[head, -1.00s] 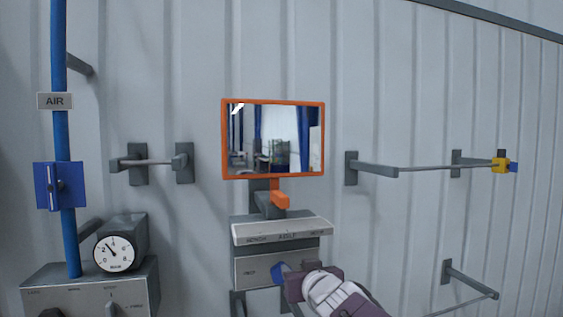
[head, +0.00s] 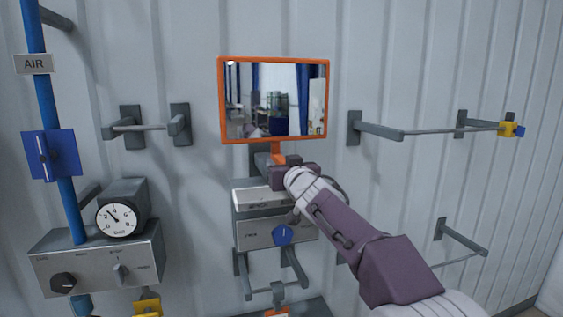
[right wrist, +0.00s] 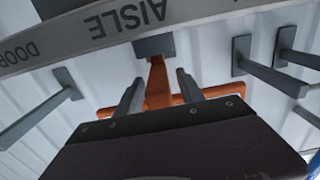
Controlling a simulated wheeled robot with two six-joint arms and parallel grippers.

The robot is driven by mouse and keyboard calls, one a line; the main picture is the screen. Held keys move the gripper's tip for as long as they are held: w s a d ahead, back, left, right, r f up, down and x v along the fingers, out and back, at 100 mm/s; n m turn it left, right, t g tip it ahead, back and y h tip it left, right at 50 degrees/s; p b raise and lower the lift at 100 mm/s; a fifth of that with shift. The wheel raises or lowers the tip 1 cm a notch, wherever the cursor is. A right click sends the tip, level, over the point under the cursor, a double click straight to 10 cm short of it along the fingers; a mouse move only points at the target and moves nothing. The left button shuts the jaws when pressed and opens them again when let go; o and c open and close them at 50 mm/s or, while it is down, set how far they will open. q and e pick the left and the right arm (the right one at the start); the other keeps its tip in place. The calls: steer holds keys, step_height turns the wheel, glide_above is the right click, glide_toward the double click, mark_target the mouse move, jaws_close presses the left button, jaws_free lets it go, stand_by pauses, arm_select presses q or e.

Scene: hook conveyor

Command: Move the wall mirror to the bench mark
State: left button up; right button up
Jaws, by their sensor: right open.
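The wall mirror (head: 275,98) has an orange frame and hangs on the ribbed wall, facing the room. Its orange stem (head: 277,150) runs down from the frame. My right gripper (head: 283,162) is just below the mirror. In the right wrist view, the open fingers of my right gripper (right wrist: 158,90) stand on either side of the orange stem (right wrist: 157,82), with gaps visible. The marked plate (head: 245,205) is below, partly hidden by my arm. In the right wrist view, AISLE and DOOR show on the plate (right wrist: 178,14); the bench mark is out of view there. My left gripper is not in view.
A panel with a blue knob (head: 283,235) sits under the plate. A gauge (head: 118,219), a grey control box (head: 100,262) and a blue valve (head: 52,155) on a pipe are at the left. Wall rails (head: 400,131) project at the right.

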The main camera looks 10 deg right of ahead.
steer(key=shift+w+f, duration=0.15)
steer(key=shift+w, duration=0.35)
steer(key=shift+s, duration=0.25)
steer(key=shift+c, duration=0.6)
steer(key=shift+s+r, duration=0.25)
steer(key=shift+s, duration=0.2)
jaws_close()
